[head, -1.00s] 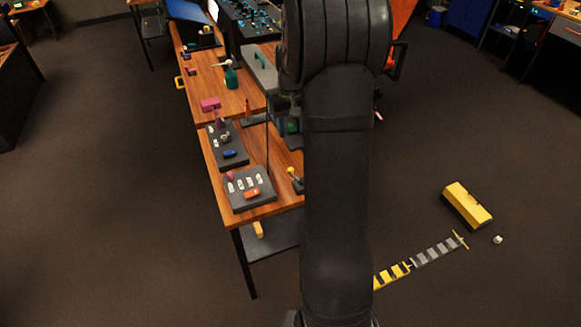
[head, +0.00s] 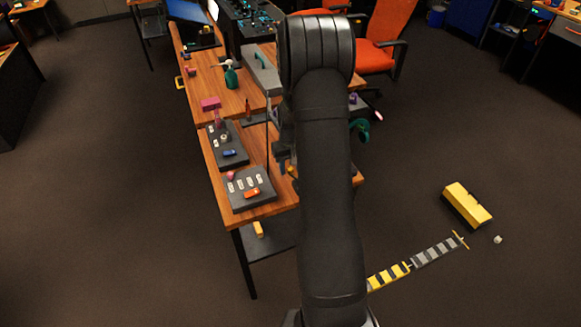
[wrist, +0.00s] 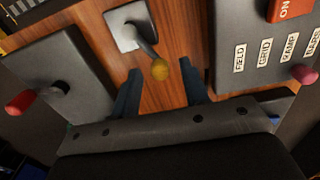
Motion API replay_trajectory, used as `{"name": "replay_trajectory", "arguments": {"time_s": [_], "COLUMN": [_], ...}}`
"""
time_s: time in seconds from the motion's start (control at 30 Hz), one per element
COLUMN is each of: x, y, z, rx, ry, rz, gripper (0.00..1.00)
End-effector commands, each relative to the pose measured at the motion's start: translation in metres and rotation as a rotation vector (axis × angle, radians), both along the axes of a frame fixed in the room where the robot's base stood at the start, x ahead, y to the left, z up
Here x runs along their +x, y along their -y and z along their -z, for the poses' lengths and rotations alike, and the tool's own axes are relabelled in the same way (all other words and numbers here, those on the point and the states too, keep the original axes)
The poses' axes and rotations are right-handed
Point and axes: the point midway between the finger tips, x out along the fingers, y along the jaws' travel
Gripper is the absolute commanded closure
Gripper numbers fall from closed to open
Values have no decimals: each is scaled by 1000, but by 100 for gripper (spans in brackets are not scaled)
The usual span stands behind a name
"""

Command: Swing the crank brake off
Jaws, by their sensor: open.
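In the wrist view, a short lever with a yellow ball knob (wrist: 160,70) rises from a light grey plate (wrist: 124,28) on the wooden desk. I cannot tell by any label whether this lever is the crank brake. My gripper (wrist: 160,84) is open and empty. Its two dark fingers stand on either side of the knob's lower edge, with wood showing between them. I see no contact with the knob. In the head view my arm hides most of this spot.
A dark panel with a red-knobbed handle (wrist: 22,102) lies left in the wrist view. A labelled panel (wrist: 235,85) with a red ON switch (wrist: 290,8) and a pink knob (wrist: 303,73) lies right. A green curved part (head: 361,129) shows beyond my arm in the head view.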

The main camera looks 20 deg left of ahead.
Motion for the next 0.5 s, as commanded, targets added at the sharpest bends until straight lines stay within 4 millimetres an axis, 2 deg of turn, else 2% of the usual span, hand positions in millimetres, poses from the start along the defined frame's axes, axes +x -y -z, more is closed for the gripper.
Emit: {"name": "replay_trajectory", "arguments": {"time_s": [0.1, 0.37, 0.5], "x": [0, 0, 0], "y": [0, 0, 0], "z": [6, 7, 7], "rx": [-1, 0, 0], "ry": [-1, 0, 0], "rz": [0, 0, 0], "gripper": [59, 59, 84]}}
